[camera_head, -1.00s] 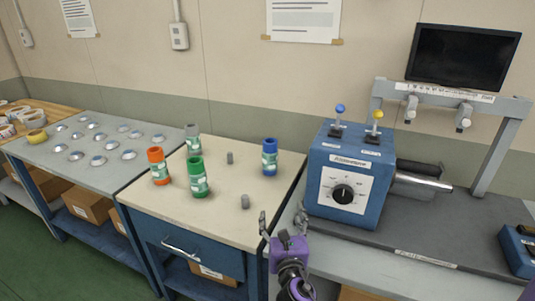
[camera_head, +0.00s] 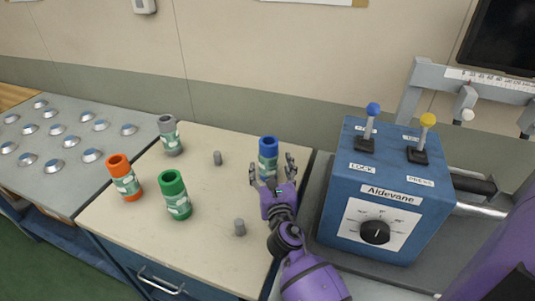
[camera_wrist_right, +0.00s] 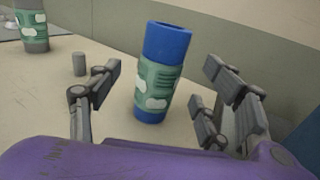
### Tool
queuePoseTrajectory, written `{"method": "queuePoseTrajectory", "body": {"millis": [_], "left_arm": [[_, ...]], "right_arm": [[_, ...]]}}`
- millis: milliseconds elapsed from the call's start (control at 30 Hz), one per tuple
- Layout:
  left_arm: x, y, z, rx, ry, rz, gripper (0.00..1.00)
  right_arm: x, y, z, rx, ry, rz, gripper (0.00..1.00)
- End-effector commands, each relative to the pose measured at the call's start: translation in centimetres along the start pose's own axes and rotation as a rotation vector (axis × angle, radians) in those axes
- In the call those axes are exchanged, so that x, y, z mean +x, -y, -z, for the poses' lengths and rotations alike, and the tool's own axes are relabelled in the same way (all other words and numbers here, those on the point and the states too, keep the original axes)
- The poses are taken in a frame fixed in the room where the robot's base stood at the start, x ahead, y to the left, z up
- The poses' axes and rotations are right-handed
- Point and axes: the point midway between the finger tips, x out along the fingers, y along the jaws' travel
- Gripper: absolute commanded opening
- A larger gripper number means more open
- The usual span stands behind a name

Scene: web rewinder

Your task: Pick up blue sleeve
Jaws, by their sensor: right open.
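The blue sleeve (camera_head: 268,158) stands upright near the back right of the cream tabletop, with a green and white label round its middle. In the right wrist view the blue sleeve (camera_wrist_right: 162,75) shows beyond and between the open fingers. My right gripper (camera_head: 272,170), purple with grey fingers, is open just in front of the sleeve, and its fingers partly cover the sleeve's lower part in the head view. It is not closed on anything. My left gripper is not in view.
Orange (camera_head: 124,178), green (camera_head: 174,196) and grey (camera_head: 170,136) sleeves stand to the left on the cream table (camera_head: 130,232). Two short grey pegs (camera_head: 217,158) stand on it too. A blue control box (camera_head: 385,200) with levers stands close on the right.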

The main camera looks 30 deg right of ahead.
Motion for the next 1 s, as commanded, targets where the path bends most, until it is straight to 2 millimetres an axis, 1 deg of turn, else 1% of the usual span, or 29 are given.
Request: {"method": "queuePoseTrajectory", "body": {"millis": [33,167,367,433,567,767,867,1000], "left_arm": [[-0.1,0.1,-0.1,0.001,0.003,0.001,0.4],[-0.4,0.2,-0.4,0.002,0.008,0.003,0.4],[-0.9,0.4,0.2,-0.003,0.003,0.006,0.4],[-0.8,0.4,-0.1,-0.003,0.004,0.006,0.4],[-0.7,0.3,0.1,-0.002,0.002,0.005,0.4],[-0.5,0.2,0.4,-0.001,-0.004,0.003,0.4],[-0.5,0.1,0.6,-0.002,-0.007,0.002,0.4],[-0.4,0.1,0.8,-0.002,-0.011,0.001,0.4]], "right_arm": [[0.7,-0.1,-0.2,0.0,0.003,-0.001,0.71],[2.1,0.0,-0.6,0.002,0.003,-0.001,0.71],[5.0,0.2,-1.8,0.005,0.006,-0.001,0.71],[5.9,0.2,-1.4,0.003,0.003,-0.001,0.71],[6.7,0.2,-1.2,0.002,0.001,-0.001,0.71],[6.8,0.2,-1.3,0.002,0.002,-0.001,0.71],[6.8,0.2,-1.3,0.002,0.002,-0.001,0.61],[6.8,0.2,-1.3,0.002,0.002,-0.001,0.43]]}}
